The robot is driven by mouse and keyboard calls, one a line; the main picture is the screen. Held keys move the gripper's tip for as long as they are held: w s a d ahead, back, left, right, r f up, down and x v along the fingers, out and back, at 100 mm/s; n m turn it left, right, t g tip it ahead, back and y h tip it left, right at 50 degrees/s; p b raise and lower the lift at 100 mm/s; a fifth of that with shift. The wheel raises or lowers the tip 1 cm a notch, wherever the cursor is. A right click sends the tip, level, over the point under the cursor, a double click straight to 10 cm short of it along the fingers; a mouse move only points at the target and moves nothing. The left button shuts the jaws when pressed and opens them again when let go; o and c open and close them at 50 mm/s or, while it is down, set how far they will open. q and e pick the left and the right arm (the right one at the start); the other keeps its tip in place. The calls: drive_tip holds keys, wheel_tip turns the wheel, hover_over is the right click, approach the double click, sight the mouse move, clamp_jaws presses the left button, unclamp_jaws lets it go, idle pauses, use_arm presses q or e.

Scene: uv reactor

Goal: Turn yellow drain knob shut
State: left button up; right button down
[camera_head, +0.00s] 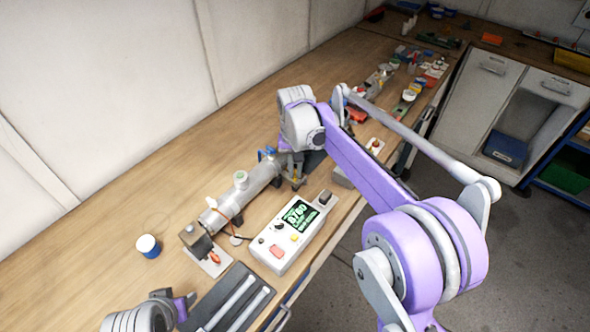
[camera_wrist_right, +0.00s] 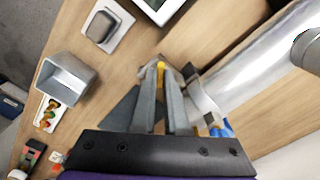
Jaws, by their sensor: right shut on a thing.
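The yellow drain knob (camera_wrist_right: 160,72) shows in the right wrist view as a narrow yellow piece between my right fingertips. It is mostly hidden by the fingers. My right gripper (camera_wrist_right: 163,80) is shut on it, beside the metal reactor cylinder (camera_wrist_right: 255,70). In the head view my right gripper (camera_head: 295,181) points down at the far end of the reactor cylinder (camera_head: 246,192), and the knob is hidden there. A blue handle (camera_head: 267,153) is at that same end; it also shows in the wrist view (camera_wrist_right: 222,130). My left gripper (camera_head: 183,303) is at the lower left, its jaws unclear.
A white control box (camera_head: 275,250) with a green display stands in front of the reactor. A dark tray (camera_head: 212,296) with pale tubes lies near the bench's front edge. A blue-and-white jar (camera_head: 148,246) stands at left. The bench (camera_head: 90,265) is clear behind the reactor.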

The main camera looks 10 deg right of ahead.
sight(295, 174)
drive_tip(key=m, duration=0.3)
drive_tip(key=shift+m, duration=2.1)
drive_tip(key=c, duration=0.9)
unclamp_jaws()
drive_tip(key=shift+c, duration=0.2)
wheel_tip(295, 174, up, 11)
drive_tip(key=shift+f, duration=0.1)
